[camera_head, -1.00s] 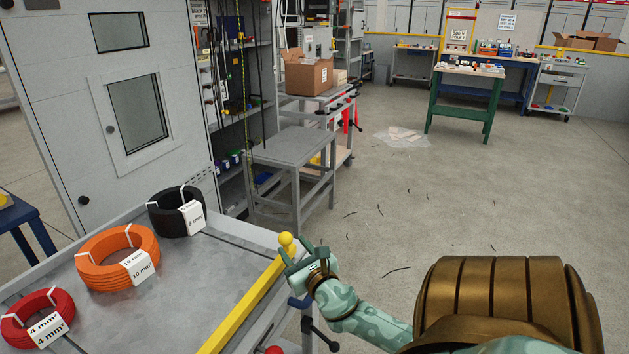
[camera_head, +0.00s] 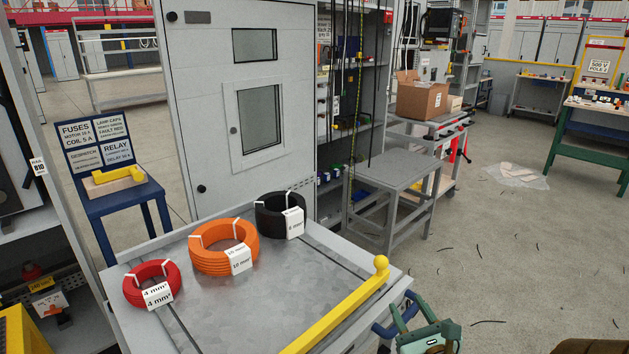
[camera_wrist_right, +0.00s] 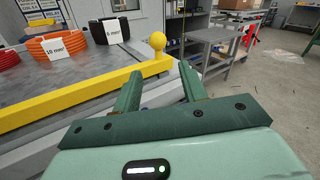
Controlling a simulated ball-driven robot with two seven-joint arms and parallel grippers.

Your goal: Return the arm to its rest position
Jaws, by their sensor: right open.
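My right gripper (camera_head: 408,318) is at the lower right of the head view, beside the right edge of the grey metal table (camera_head: 245,300). In the right wrist view its two green fingers (camera_wrist_right: 160,92) are spread apart with nothing between them. Past the fingertips lies the table edge with a yellow bar (camera_head: 335,312) ending in a yellow ball (camera_head: 381,265). The ball also shows in the right wrist view (camera_wrist_right: 157,41), beyond the fingers. My left gripper is in neither view.
Red (camera_head: 152,281), orange (camera_head: 223,247) and black (camera_head: 279,213) cable coils sit on the table. A grey cabinet (camera_head: 240,110) stands behind it. A small grey table (camera_head: 391,174) stands to the right. Open floor (camera_head: 500,245) lies at the right.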

